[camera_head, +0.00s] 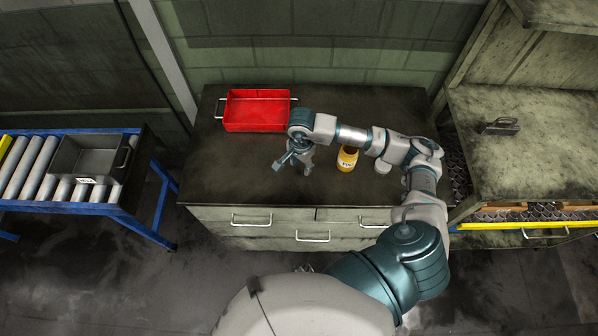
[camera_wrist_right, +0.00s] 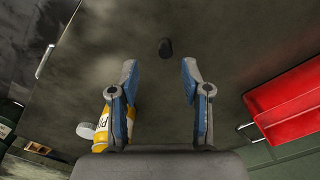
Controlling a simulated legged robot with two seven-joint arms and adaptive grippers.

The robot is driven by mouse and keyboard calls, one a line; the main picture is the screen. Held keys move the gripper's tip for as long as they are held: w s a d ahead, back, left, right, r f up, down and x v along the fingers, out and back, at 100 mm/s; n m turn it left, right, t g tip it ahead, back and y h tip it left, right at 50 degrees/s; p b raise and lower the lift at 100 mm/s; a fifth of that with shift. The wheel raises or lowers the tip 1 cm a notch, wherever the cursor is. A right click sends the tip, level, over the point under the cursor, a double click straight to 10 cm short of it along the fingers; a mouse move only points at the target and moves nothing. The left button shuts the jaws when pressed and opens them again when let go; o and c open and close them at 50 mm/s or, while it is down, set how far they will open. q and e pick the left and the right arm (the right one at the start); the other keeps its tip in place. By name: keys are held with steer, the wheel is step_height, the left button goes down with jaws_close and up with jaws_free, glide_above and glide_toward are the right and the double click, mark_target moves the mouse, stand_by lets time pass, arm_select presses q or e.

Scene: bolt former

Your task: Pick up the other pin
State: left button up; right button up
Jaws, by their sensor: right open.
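A small dark object (camera_wrist_right: 166,48), which looks like the pin, lies on the dark worktop. In the right wrist view it is just beyond my right fingertips, roughly centred between them and apart from both. My right gripper (camera_head: 292,168) is over the front middle of the worktop, pointing down. It is open and empty, with its two blue-grey fingers (camera_wrist_right: 158,70) spread wide. In the head view I cannot make out the pin; the gripper may hide it. My left gripper is not in view.
A yellow labelled bottle (camera_head: 347,158) and a white round item (camera_head: 382,166) stand right of the gripper. A red tray (camera_head: 257,128) sits at the worktop's (camera_head: 230,175) back left. A grey bin (camera_head: 88,158) is on the left roller conveyor. A shelf unit (camera_head: 540,150) stands right.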

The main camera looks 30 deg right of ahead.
mark_target(300, 171)
steer(key=f, duration=0.4)
steer(key=shift+w+f+p, duration=0.3)
steer(key=shift+f+p, duration=0.05)
steer(key=shift+p, duration=0.05)
steer(key=shift+a+f, duration=0.25)
steer(key=shift+d, duration=0.1)
jaws_close()
steer(key=shift+d, duration=0.15)
